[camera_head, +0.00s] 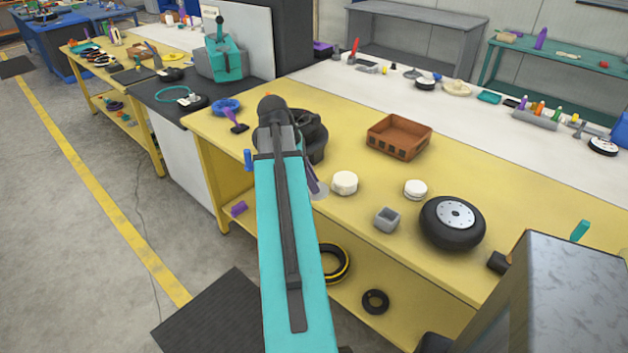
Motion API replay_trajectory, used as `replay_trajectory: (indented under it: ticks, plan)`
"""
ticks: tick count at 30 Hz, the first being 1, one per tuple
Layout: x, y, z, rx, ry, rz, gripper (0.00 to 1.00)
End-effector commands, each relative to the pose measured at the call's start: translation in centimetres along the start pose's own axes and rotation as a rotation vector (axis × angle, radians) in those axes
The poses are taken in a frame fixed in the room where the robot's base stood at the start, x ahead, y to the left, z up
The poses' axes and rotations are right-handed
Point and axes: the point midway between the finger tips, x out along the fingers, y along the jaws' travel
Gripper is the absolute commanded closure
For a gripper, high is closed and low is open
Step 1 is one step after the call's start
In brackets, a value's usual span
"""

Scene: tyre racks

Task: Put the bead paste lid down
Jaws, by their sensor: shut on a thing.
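My teal arm reaches up from the bottom of the view and bends over the yellow bench (385,215). Only a narrow dark purplish part of my gripper (312,181) shows at the right of the arm; its fingers are mostly hidden. A pale grey disc, which looks like the bead paste lid (319,193), shows just below it at the bench's front edge, partly behind the arm. The gripper is shut on it. A white round tub (345,183) stands just to the right. A smaller white round container (415,189) stands further right.
A brown crate (399,137) is behind. A black tyre-like object (310,136) is partly behind my arm. Bench surface between crate and tubs is clear.

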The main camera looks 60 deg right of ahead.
Motion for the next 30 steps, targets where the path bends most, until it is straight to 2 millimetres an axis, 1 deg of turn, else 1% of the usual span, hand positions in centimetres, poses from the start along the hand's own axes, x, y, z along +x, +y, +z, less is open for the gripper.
replay_trajectory:
  ticks: [5,8,11,20,25,30]
  plan:
    - [-0.6,0.3,-1.6,-0.013,0.002,0.005,0.99]
    - [-1.3,0.5,-3.3,-0.024,0.004,0.011,0.99]
    - [-2.2,0.7,-5.7,-0.04,0.007,0.017,0.99]
    - [-5.4,0.4,-14.0,-0.094,0.014,0.04,0.99]
    - [-7.2,-0.4,-18.7,-0.123,0.017,0.052,0.99]
    - [-8.9,-1.6,-23.5,-0.155,0.019,0.062,0.99]
